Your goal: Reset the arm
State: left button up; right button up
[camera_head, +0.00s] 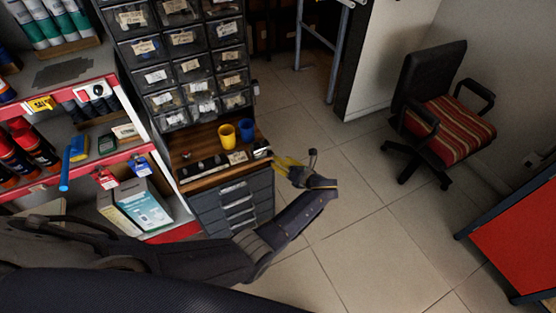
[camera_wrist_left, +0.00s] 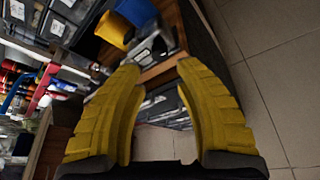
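My left arm comes in from the left in the head view and reaches to the middle. Its yellow left gripper (camera_head: 287,166) is in front of the right end of the wooden counter, over the floor side. In the left wrist view the two yellow fingers of the left gripper (camera_wrist_left: 160,75) stand apart with nothing between them. The yellow cup (camera_head: 226,135) and the blue cup (camera_head: 247,130) stand upright on the counter (camera_head: 190,180), to the left of and beyond the gripper. Both cups also show in the left wrist view, yellow (camera_wrist_left: 112,30) and blue (camera_wrist_left: 136,10). My right gripper is not seen.
A drawer cabinet (camera_head: 183,68) stands behind the counter, and grey drawers (camera_head: 236,205) are below it. Red-edged shelves (camera_head: 110,78) with bottles and boxes are at left. A chair (camera_head: 447,125) and a red-topped piece (camera_head: 520,240) are at right. The tiled floor (camera_head: 370,240) between is clear.

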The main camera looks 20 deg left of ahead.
pick_arm(q)
jog(key=shift+s, duration=0.1)
dwell(0.4)
jog(key=s+a+f+n+g+h, duration=0.1)
jog(key=s+a+n, duration=0.2)
jog(key=s+n, duration=0.3)
jog(key=s+a+f+n+h, duration=0.2)
jog(key=s+a+n, duration=0.15)
jog(key=s, duration=0.45)
jog(key=s+a+f+n+g+h, duration=0.1)
jog(key=s+a+n, duration=0.2)
jog(key=s+n, duration=0.3)
jog(key=s+a+r+n+t+h, duration=0.1)
jog(key=s+a+r+n+h, duration=0.1)
jog(key=s+r+n, duration=0.5)
jog(key=s+a+r+n+h, duration=0.15)
jog(key=s+r, duration=0.35)
jog(key=s, duration=0.5)
jog(key=s+d+f+n+g+h, duration=0.1)
jog(key=d+f, duration=0.2)
jog(key=f, duration=1.3)
jog(key=s+d+f+g+h, duration=0.1)
jog(key=s+d+f+h, duration=0.15)
jog(key=f, duration=1.25)
jog(key=s+f+n+g+h, duration=0.1)
jog(key=s+f+n+g, duration=0.2)
jog(key=s+f, duration=1.7)
jog(key=shift+s+d+f, duration=0.2)
jog(key=shift+s+f, duration=0.15)
